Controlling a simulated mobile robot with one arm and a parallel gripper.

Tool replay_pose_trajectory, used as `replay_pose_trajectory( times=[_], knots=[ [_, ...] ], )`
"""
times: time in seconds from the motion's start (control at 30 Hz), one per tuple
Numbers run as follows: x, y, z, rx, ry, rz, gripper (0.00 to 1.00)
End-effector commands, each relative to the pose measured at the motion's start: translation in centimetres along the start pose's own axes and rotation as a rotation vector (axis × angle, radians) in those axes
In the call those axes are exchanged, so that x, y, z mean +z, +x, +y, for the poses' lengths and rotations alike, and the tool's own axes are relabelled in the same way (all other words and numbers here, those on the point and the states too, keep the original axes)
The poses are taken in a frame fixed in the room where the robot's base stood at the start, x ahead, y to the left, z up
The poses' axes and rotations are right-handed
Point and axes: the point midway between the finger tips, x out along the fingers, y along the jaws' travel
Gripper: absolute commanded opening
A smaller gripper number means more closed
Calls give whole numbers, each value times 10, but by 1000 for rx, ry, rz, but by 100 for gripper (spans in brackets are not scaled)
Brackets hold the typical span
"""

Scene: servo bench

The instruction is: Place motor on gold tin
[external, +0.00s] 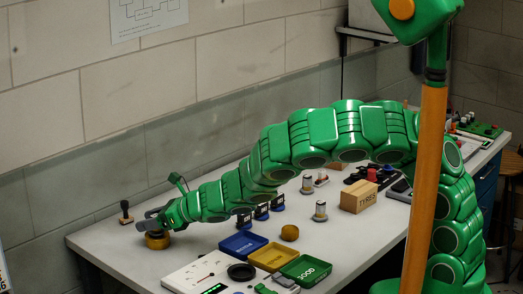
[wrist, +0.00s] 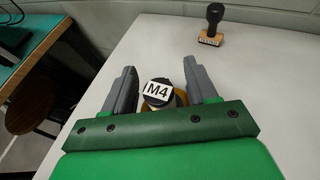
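My gripper (external: 155,222) (wrist: 162,85) is low over the left end of the bench. Its two grey fingers are apart in the wrist view. Between them is the motor (wrist: 157,91), seen from above as a dark round top with a white M4 label. Gaps show between the motor and both fingers. A gold tin (external: 158,241) stands on the bench under my gripper. A gold edge, likely the tin's rim, shows beside and below the motor in the wrist view (wrist: 181,97). The motor seems to sit on the tin, though the contact is hidden. My gripper hides the motor in the external view.
A black-handled stamp (external: 125,212) (wrist: 211,25) stands near the tin. Blue (external: 243,244), yellow (external: 271,257) and green (external: 305,270) trays lie toward the front. A cardboard box (external: 358,196) and silver cylinders (external: 320,211) stand farther right. The bench surface around the stamp is clear.

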Motion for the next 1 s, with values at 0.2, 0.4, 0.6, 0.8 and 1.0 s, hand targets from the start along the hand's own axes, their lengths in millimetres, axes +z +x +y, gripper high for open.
replay_pose_trajectory(
  times=[0.2,0.4,0.6,0.8,1.0],
  knots=[
    [1,0,0,0,1,0,57],
    [2,-10,1,0,-2,0,57],
    [3,-27,0,0,-2,-1,57],
    [14,-35,0,2,-1,-2,57],
    [33,-43,0,1,-1,-5,57]
  ],
)
